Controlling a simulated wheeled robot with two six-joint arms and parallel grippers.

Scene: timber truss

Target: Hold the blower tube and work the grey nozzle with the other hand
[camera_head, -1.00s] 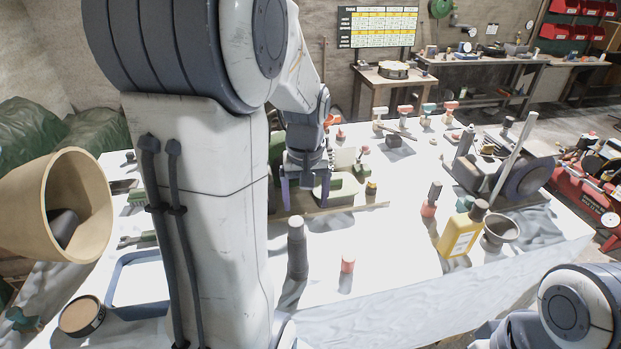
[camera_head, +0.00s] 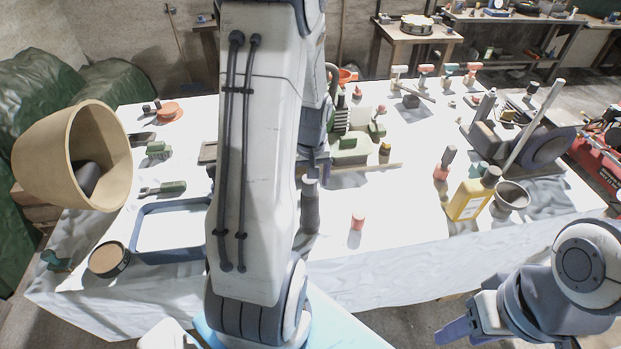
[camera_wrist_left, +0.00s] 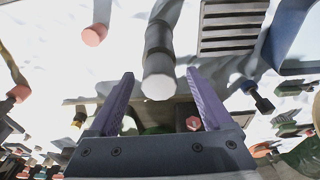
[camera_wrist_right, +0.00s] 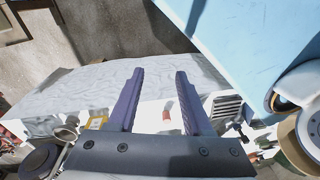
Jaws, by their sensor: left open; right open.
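A dark grey upright cylinder (camera_head: 309,208), apparently the blower tube, stands on the white table in the head view. Its lighter grey round end (camera_wrist_left: 158,86), apparently the nozzle, faces the camera in the left wrist view. My left gripper (camera_head: 313,170) is just above it, partly hidden by my own arm. In the left wrist view (camera_wrist_left: 160,82) its fingers are open, with the cylinder's end showing between them; I cannot tell whether they touch. My right gripper (camera_head: 452,336) is open and empty off the table's front edge. It also shows in the right wrist view (camera_wrist_right: 158,80).
A small red cylinder (camera_head: 357,221) stands right of the tube. A yellow bottle (camera_head: 470,199), a dark bowl (camera_head: 512,195) and a grinder-like machine (camera_head: 535,147) are at the right. A blue-rimmed tray (camera_head: 140,228) is at the left. The front middle of the table is clear.

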